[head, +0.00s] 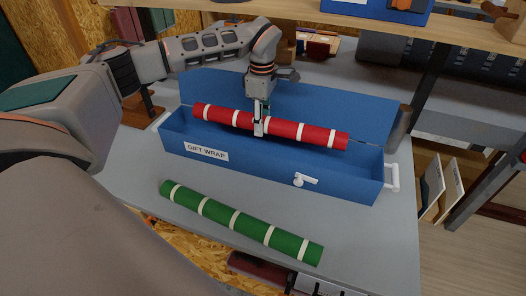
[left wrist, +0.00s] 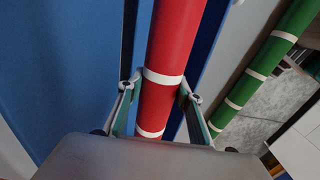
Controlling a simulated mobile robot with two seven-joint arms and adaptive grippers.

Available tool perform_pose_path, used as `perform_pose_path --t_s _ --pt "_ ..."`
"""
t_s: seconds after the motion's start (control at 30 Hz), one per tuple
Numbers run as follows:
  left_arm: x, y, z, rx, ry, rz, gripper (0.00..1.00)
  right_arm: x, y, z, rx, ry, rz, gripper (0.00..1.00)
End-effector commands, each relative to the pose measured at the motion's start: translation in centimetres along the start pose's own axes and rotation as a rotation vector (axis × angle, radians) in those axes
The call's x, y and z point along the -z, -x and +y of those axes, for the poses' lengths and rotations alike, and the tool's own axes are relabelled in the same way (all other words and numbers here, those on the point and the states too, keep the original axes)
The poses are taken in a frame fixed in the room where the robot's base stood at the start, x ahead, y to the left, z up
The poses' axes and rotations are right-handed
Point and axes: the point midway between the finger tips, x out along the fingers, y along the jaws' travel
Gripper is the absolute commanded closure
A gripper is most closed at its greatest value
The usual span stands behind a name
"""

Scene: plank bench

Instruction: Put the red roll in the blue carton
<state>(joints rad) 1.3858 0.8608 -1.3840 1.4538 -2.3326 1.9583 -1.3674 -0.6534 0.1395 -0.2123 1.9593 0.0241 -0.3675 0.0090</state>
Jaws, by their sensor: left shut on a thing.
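The red roll (head: 300,131) with white bands is held across the top of the open blue carton (head: 270,172), lined up roughly with its long side. The carton carries a "GIFT WRAP" label, and its lid stands up at the back. My left gripper (head: 259,128) is shut on the red roll near its middle. In the left wrist view the red roll (left wrist: 173,45) runs between the two fingers (left wrist: 157,105). How far the roll is above the carton floor is hard to tell. My right gripper is not in view.
A green roll (head: 236,220) with white bands lies on the grey bench top (head: 370,235) in front of the carton. It also shows in the left wrist view (left wrist: 262,62). A white handle (head: 392,178) sticks out at the carton's right end. A wooden shelf (head: 440,30) is behind.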

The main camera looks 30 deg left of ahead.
Motion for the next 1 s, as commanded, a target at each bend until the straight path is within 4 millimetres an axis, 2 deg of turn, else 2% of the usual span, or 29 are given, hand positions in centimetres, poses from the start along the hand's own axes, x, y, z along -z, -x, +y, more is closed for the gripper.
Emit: perform_pose_path --t_s 0.03,0.1,0.3,0.57,0.8,1.0 --pt "0.0 -1.5 -0.1 0.004 -0.001 0.0 0.9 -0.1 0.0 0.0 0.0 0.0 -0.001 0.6" --pt "0.0 -3.1 -0.1 0.003 -0.001 0.0 0.9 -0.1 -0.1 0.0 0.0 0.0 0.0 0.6" --pt "-0.1 -6.6 0.0 0.001 0.0 -0.001 0.9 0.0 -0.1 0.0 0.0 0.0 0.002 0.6" --pt "0.0 -8.3 0.0 0.0 0.0 0.0 0.9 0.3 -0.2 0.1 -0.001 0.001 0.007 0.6" --pt "-0.1 -11.6 0.0 0.0 -0.001 -0.001 0.9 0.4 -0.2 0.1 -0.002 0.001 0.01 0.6" --pt "0.0 -11.8 0.1 -0.002 0.0 0.0 0.9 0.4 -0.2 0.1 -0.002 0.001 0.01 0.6"
